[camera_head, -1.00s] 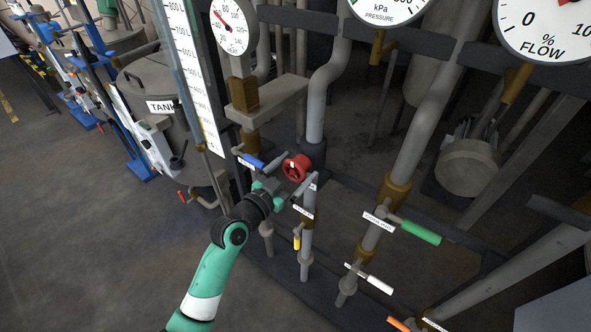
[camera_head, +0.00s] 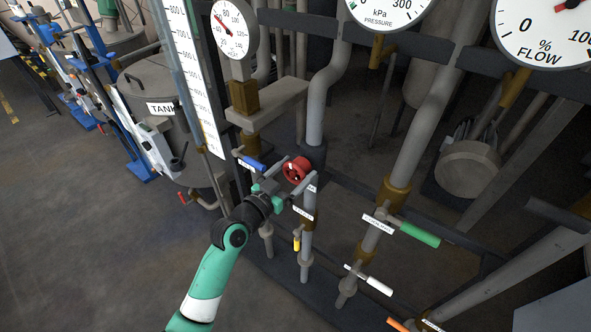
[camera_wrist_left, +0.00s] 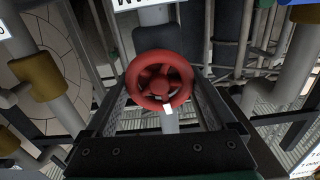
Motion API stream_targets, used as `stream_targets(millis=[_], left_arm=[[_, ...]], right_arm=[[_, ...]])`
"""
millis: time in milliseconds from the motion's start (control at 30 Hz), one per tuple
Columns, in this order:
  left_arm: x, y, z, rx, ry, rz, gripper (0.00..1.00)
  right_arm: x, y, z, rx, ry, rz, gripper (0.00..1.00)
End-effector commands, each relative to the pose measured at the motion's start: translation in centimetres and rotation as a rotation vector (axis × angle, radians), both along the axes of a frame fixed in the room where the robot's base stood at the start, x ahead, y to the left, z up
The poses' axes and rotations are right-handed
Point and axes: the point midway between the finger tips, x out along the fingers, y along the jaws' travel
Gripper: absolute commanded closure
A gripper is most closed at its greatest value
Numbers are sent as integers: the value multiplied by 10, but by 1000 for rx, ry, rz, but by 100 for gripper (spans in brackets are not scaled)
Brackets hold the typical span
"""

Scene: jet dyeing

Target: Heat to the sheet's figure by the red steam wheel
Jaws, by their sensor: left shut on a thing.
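The red steam wheel (camera_head: 296,169) sits on a pipe in the middle of the head view. My left gripper (camera_head: 297,174) reaches it from the lower left, with one finger on each side of its rim. In the left wrist view the red wheel (camera_wrist_left: 160,80) is between the two dark fingers (camera_wrist_left: 163,95), with a white mark low on its rim. The left gripper is shut on it. A round dial (camera_head: 232,28) with a red needle stands upper left of the wheel; its needle points to the upper left. My right gripper is out of view.
A blue-handled valve (camera_head: 254,163) is close left of the wheel, and a yellow handle (camera_head: 297,243) hangs below it. Green (camera_head: 419,235) and white (camera_head: 378,286) handles are to the right. The tank (camera_head: 150,80) is at left. The floor at lower left is clear.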

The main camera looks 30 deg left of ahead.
Motion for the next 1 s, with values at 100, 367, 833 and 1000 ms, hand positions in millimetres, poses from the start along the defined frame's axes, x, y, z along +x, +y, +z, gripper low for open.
stream_targets(millis=[100,367,833,1000], left_arm=[[0,1,2,-94,3,0,65],[0,2,1,-330,12,0,65],[0,3,0,-646,21,0,65],[0,3,0,-695,22,0,65]], right_arm=[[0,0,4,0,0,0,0],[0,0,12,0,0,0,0],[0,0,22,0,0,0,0],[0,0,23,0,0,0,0]])
